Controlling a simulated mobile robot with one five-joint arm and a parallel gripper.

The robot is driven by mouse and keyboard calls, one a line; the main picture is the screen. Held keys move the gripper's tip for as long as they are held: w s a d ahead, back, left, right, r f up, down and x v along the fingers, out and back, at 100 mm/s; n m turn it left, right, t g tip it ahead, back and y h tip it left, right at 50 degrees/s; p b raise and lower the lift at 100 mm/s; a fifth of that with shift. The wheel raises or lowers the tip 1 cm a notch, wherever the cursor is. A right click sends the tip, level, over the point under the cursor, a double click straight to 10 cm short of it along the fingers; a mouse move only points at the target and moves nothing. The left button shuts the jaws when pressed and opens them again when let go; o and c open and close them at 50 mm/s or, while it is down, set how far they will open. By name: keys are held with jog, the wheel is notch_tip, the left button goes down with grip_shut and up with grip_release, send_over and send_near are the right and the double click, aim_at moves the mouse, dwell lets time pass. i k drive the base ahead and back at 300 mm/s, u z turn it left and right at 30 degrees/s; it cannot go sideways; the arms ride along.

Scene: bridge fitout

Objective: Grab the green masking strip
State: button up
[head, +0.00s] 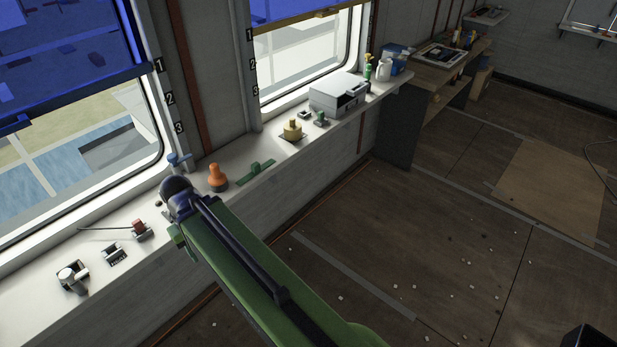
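A green strip (256,172) with a small raised piece near its middle lies flat on the white window sill, just right of an orange knob-like object. My green arm reaches in from the lower right. Its dark rounded end, with my gripper (174,186), is above the sill, left of the orange object and apart from the green strip. The fingers cannot be made out clearly, so I cannot tell whether they are open or shut or hold anything.
On the sill (215,215), the orange object (217,179) stands between my gripper and the strip. A yellowish knob (292,130) and a grey box (338,94) stand farther right. A red-ended tool (138,229) and a grey cylindrical fitting (71,276) are left. The floor right is mostly open.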

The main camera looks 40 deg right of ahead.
aim_at(256, 168)
jog(key=z, duration=0.3)
jog(key=k, duration=0.8)
jog(key=z, duration=0.35)
jog(key=i, duration=1.15)
jog(key=z, duration=0.25)
jog(key=k, duration=0.85)
jog(key=u, duration=0.35)
jog(key=i, duration=0.85)
jog(key=u, duration=1)
